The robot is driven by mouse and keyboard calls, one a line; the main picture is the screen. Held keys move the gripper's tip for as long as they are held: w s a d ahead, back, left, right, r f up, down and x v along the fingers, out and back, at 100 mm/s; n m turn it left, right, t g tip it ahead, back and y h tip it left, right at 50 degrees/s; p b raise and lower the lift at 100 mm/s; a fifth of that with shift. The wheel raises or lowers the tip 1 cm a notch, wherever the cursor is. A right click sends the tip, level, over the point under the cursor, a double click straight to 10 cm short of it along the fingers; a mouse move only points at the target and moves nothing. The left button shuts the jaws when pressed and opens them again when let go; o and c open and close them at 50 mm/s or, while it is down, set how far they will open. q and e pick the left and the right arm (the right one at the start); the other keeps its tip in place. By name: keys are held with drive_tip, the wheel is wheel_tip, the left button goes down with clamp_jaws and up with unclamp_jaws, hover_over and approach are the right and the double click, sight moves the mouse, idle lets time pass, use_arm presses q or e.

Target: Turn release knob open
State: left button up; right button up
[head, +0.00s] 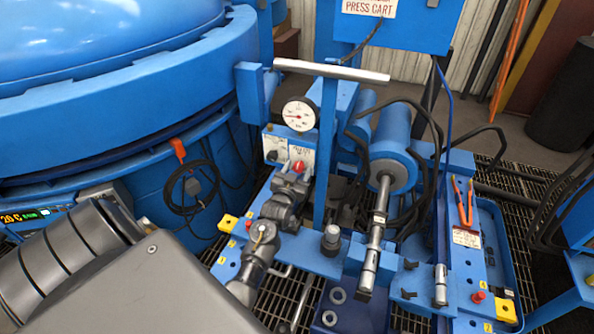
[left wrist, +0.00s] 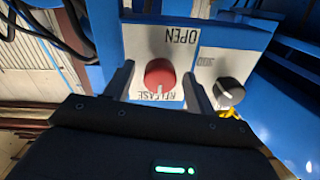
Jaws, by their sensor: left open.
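The red release knob (head: 298,166) sits on a pale panel low beside the blue furnace. In the left wrist view the red knob (left wrist: 160,73) is close, with "OPEN" and "RELEASE" lettering upside down. Its white mark points down in that view, towards "RELEASE". My left gripper (head: 293,176) is at the panel, in front of the knob. In the left wrist view my open left gripper (left wrist: 160,84) has one finger on each side of the knob, with gaps visible. My right gripper is in neither view.
A dark knob (left wrist: 230,92) sits close beside the right finger. A pressure gauge (head: 299,113) and a T-handle (head: 332,71) stand above the panel. The blue furnace (head: 130,110) fills the left. A cylinder (head: 391,150) and cables crowd the right side.

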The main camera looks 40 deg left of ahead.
use_arm(q)
drive_tip(key=shift+c, duration=0.4)
drive_tip(key=c, duration=0.9)
